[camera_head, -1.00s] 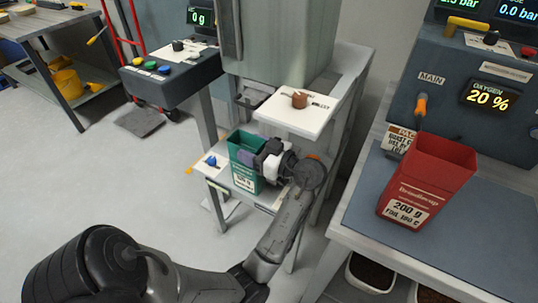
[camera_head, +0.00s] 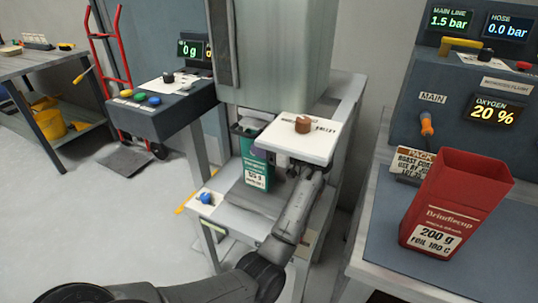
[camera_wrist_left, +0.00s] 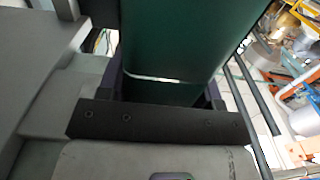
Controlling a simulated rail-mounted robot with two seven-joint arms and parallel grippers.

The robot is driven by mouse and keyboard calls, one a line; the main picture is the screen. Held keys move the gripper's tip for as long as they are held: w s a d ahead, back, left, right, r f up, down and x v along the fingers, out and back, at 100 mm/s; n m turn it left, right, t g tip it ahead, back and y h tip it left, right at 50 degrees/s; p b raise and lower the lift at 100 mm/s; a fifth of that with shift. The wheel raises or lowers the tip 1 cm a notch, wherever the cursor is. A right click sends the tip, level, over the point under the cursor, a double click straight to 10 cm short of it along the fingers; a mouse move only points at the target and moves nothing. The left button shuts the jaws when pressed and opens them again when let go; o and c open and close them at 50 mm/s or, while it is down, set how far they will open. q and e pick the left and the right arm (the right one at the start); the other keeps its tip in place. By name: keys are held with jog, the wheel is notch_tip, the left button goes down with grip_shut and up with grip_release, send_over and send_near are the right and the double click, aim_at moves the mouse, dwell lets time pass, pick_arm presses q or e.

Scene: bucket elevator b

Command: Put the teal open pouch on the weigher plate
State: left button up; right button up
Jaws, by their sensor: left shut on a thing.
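The teal open pouch (camera_head: 254,166) is upright under the grey hopper, at the left of a white shelf that hides part of it. Its printed white label faces forward. The weigher plate (camera_head: 242,196) appears to be the grey plate below it; I cannot tell whether the pouch base touches it. My left arm reaches in from below, and its gripper is mostly hidden by the white shelf. In the left wrist view the left gripper (camera_wrist_left: 165,92) is shut on the pouch, whose teal wall (camera_wrist_left: 170,40) fills the space between the fingers. My right gripper is not in view.
The white shelf (camera_head: 285,142) with a brown knob (camera_head: 303,124) overhangs my wrist closely. The hopper (camera_head: 275,65) stands above. A button console (camera_head: 160,105) is at the left, and a red pouch (camera_head: 455,203) stands on the right bench.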

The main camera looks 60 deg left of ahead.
pick_arm(q)
jog(key=w+f+b, duration=0.1)
jog(key=w+a+f+b, duration=0.1)
jog(key=a+f+b, duration=0.1)
jog(key=shift+w+f+b, duration=0.3)
jog(key=shift+w+b, duration=0.05)
jog(key=shift+w, duration=0.05)
dwell(0.4)
jog(key=o, duration=0.3)
jog(key=shift+f, duration=0.1)
jog(key=o, duration=0.4)
jog(key=shift+o, duration=0.2)
